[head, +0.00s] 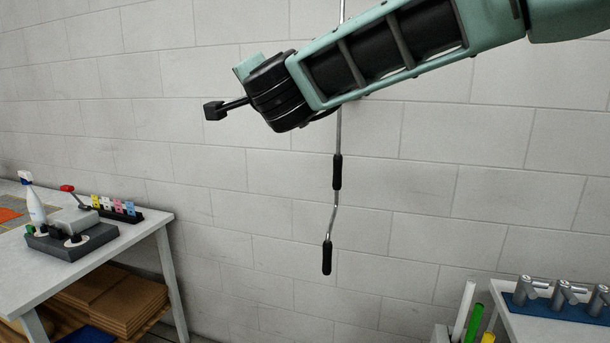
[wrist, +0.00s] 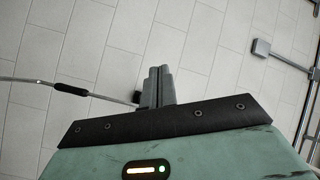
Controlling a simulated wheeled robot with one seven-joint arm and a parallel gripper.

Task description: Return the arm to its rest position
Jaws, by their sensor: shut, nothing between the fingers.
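My arm (head: 390,48) reaches in from the upper right of the head view and ends near the upper middle, raised in front of the block wall. In the wrist view my gripper (wrist: 157,72) shows its two grey fingers together, with nothing between them. The fingers point at the pale wall and are clear of the tables. In the head view I cannot make out the fingers at the arm's end.
A cranked rod with black grips (head: 337,172) hangs behind my arm; its distance is unclear. A left table (head: 130,236) holds a spray bottle (head: 35,205) and a dark fixture (head: 72,241). A right table (head: 540,328) holds metal fittings (head: 527,290). Bare wall lies between.

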